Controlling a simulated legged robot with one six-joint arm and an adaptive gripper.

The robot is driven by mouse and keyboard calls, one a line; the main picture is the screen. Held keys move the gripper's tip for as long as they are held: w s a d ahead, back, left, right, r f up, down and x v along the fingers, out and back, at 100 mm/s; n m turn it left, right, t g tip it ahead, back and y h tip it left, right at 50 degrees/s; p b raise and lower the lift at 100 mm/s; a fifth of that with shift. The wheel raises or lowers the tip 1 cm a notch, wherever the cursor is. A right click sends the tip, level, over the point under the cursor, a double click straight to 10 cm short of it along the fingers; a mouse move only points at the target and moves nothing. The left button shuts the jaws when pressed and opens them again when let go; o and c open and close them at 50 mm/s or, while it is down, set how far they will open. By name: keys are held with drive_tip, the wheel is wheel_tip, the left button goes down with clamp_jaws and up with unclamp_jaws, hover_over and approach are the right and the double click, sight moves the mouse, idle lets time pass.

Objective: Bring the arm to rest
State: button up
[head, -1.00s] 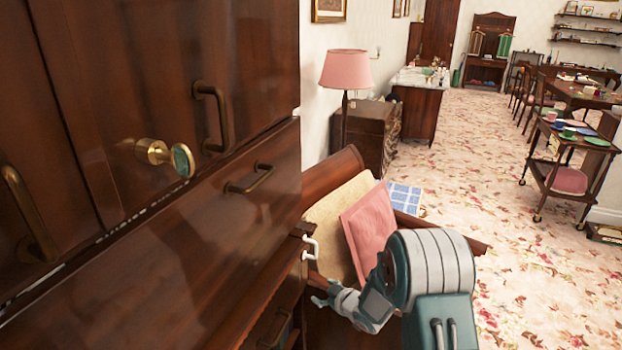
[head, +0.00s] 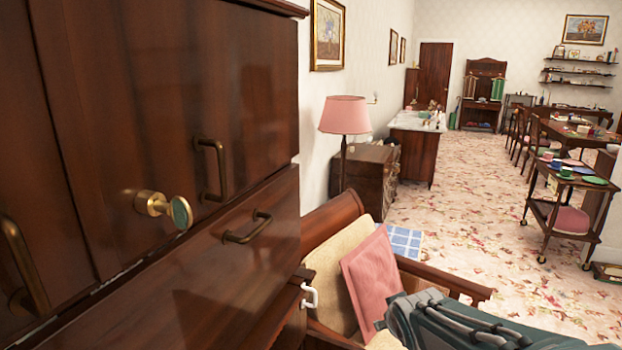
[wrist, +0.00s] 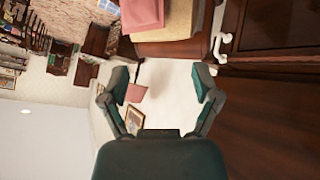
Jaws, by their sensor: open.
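My gripper (wrist: 160,84) shows in the wrist view with its two fingers spread wide apart. It is open, with nothing between the fingers. Behind the gap are the pale wall and, farther off, a pink lampshade (wrist: 135,93).
A dark wooden cabinet (head: 150,80) with brass handles and a protruding brass knob (head: 165,208) fills the left. A wooden chair (head: 470,286) with a pink cushion (head: 370,272) stands beside it. A tea trolley (head: 565,210) is at the right. Flowered carpet (head: 470,190) lies open beyond.

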drive_tip(key=s+r+m+g, duration=0.3)
drive_tip(key=s, duration=1.9)
drive_tip(key=shift+a+y, duration=0.3)
